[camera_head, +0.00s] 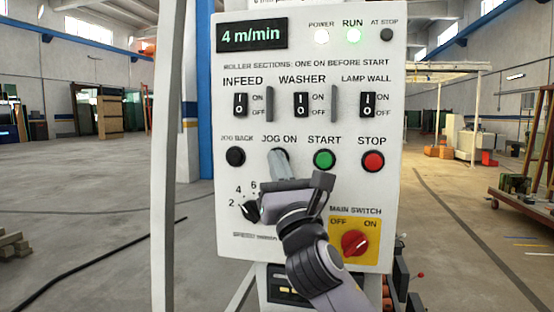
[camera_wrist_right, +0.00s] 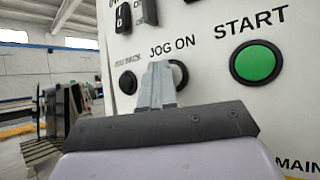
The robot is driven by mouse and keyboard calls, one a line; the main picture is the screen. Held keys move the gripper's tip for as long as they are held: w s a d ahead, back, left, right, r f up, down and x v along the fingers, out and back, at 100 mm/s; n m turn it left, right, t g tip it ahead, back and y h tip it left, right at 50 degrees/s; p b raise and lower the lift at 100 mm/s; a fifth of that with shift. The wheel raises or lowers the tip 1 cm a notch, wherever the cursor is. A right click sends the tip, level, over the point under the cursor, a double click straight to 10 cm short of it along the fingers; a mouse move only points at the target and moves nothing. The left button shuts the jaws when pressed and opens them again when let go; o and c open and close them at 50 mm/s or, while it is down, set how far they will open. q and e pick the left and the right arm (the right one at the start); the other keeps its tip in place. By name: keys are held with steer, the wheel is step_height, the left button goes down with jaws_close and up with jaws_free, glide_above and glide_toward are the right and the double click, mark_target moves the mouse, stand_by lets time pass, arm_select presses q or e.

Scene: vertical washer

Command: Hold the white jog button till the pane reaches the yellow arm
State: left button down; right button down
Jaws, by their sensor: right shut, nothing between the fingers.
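The control panel (camera_head: 300,215) fills the middle of the head view. My right gripper (camera_head: 277,155) is shut and empty, with its fingertips at the JOG ON button (camera_head: 287,154), covering most of it. In the right wrist view the fingertips (camera_wrist_right: 159,68) overlap the button's dark ring (camera_wrist_right: 181,75); its white cap is mostly hidden. The tips look to be at the button, but I cannot tell how far it is pressed. I cannot make out the pane or the yellow arm. My left gripper is out of view.
The black JOG BACK button (camera_head: 235,156) is left of JOG ON; the green START (camera_head: 324,159) and red STOP (camera_head: 373,161) buttons are to the right. The red main switch (camera_head: 355,243) is below. A grey post (camera_head: 164,150) stands left of the panel.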

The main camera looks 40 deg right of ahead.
stand_by(0.5)
steer(key=shift+s+a+p, duration=0.35)
steer(key=shift+s+a, duration=0.25)
steer(key=shift+a, duration=0.05)
steer(key=s+a+p, duration=0.1)
steer(key=s+a, duration=0.2)
steer(key=a, duration=0.1)
steer(key=shift+s+p, duration=0.15)
steer(key=shift+p, duration=0.15)
stand_by(0.5)
